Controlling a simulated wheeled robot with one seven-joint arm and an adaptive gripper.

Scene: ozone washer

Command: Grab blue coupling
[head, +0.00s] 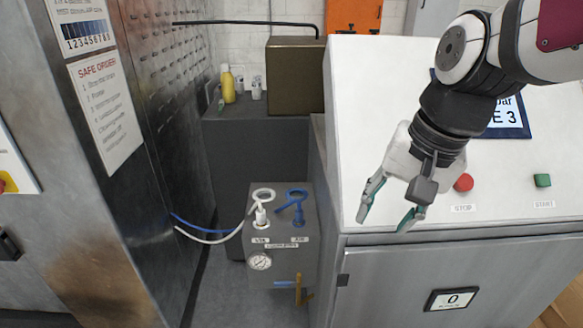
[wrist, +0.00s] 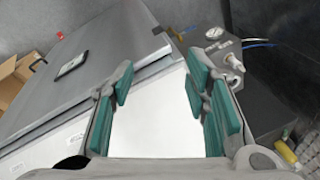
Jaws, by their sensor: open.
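The blue coupling (head: 298,212) stands on top of a small grey box (head: 262,205), on the box's right side, with a blue loop-shaped upper part. A white coupling (head: 261,213) stands beside it on the left; it also shows in the wrist view (wrist: 232,62). My gripper (head: 388,215) is open and empty, with teal finger pads. In the head view it hangs to the right of the blue coupling, in front of the white console, fingers pointing down. In the wrist view (wrist: 160,78) I cannot make out the blue coupling; a finger covers part of the box.
The white console (head: 375,120) carries a red button (head: 464,182) and a green button (head: 543,180). Blue and white hoses (head: 205,229) run left to a metal cabinet (head: 125,190). A yellow bottle (head: 228,84) stands behind.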

